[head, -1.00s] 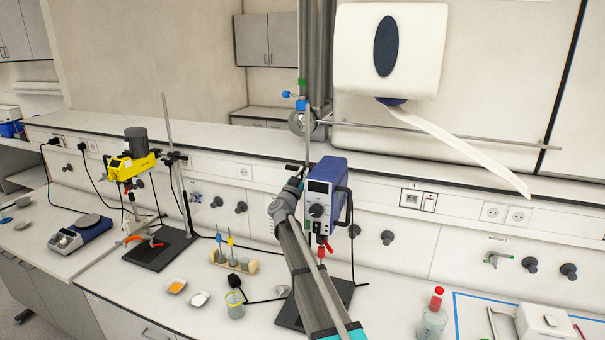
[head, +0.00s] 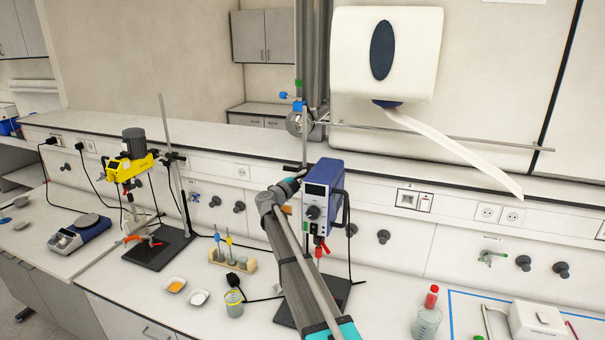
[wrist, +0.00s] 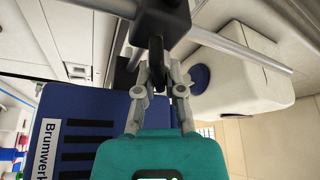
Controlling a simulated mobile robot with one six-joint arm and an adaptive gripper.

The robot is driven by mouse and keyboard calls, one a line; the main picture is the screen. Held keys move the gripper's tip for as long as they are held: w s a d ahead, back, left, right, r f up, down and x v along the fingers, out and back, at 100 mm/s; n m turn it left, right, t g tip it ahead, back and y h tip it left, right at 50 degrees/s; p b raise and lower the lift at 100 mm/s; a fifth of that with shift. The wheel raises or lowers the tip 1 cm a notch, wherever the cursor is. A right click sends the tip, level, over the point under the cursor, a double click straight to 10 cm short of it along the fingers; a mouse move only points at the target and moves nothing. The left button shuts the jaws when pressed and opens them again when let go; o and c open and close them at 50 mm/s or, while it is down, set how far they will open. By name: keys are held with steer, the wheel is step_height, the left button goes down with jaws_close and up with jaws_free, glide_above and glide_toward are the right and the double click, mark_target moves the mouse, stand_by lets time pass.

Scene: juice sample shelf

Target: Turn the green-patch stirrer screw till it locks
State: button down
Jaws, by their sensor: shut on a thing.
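The blue stirrer (head: 322,190) with a grey front and knob stands on a rod right of centre in the head view. In the wrist view my gripper (wrist: 160,78) is shut on a dark screw (wrist: 157,50) that sticks out of a black clamp block (wrist: 162,20) on the metal rod. In the head view my arm reaches up to the stirrer's left side, and the fingertips are too small to make out. I cannot see a green patch on the screw.
A yellow stirrer (head: 130,168) stands on its own stand at the left. A sample rack (head: 232,262), two small dishes and a jar (head: 234,303) lie left of my arm. A red-capped bottle (head: 427,318) stands at the right. A paper dispenser (head: 385,55) hangs above.

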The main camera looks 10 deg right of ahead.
steer(key=m, duration=0.2)
steer(key=m+g+p, duration=0.1)
steer(key=m+g+y+p, duration=0.1)
steer(key=m, duration=0.1)
steer(key=shift+w+f+m, duration=0.1)
steer(key=shift+f+m, duration=0.15)
steer(key=shift+m, duration=0.05)
stand_by(0.4)
steer(key=c, duration=0.9)
jaws_free()
steer(key=shift+o, duration=0.8)
steer(key=shift+w+f, duration=0.15)
steer(key=shift+s, duration=0.25)
steer(key=v, duration=1.2)
